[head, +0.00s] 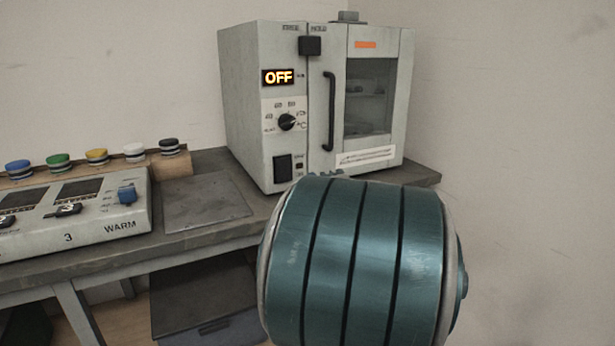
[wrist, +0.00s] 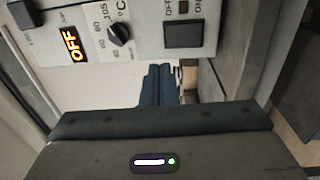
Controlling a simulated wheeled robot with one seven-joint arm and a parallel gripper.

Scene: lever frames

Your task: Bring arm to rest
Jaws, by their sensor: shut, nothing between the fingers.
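My gripper (wrist: 160,72) shows in the wrist view with its dark blue fingers together and nothing between them. It is close to the front of a grey oven-like cabinet (head: 248,110), near the cabinet's control panel. In the head view, my teal arm link fills the lower right and hides most of the gripper. The cabinet has a display (head: 278,77) reading OFF, a black dial (head: 287,122) and a black rocker switch (head: 282,168). The display (wrist: 72,45), dial (wrist: 119,33) and switch (wrist: 183,34) also show in the wrist view.
The cabinet's glass door (head: 370,100) with its black handle (head: 328,112) looks closed. A control box (head: 120,228) marked WARM sits at left on the bench. Several coloured-lid jars stand behind it. A dark flat plate (head: 205,202) lies between box and cabinet. A wall is at right.

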